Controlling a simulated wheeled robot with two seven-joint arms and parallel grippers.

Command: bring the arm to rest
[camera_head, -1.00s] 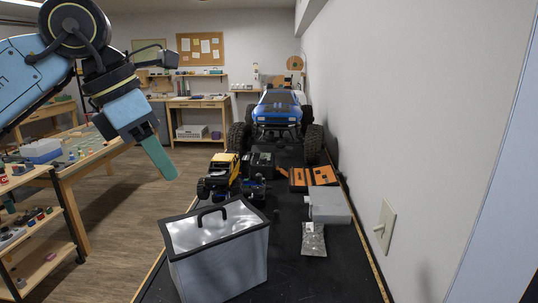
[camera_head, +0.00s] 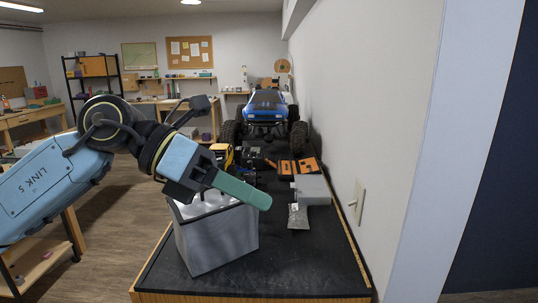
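My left arm comes in from the left, with a pale blue link, black joints and a blue wrist. My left gripper (camera_head: 262,200) has green fingers pointing right and down. In the picture it overlaps the top of the grey box-like bag (camera_head: 217,242); I cannot tell whether it touches it. The fingers show side-on as one green shape, so their opening cannot be judged, and nothing is seen held in them. My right gripper is not in view.
The black bench top (camera_head: 300,265) runs back along the white wall. On it stand a blue crawler truck (camera_head: 266,107), a yellow vehicle (camera_head: 222,153) partly hidden by my arm, orange parts (camera_head: 297,167), a grey box (camera_head: 312,189) and a small packet (camera_head: 298,216). The front right of the bench is clear.

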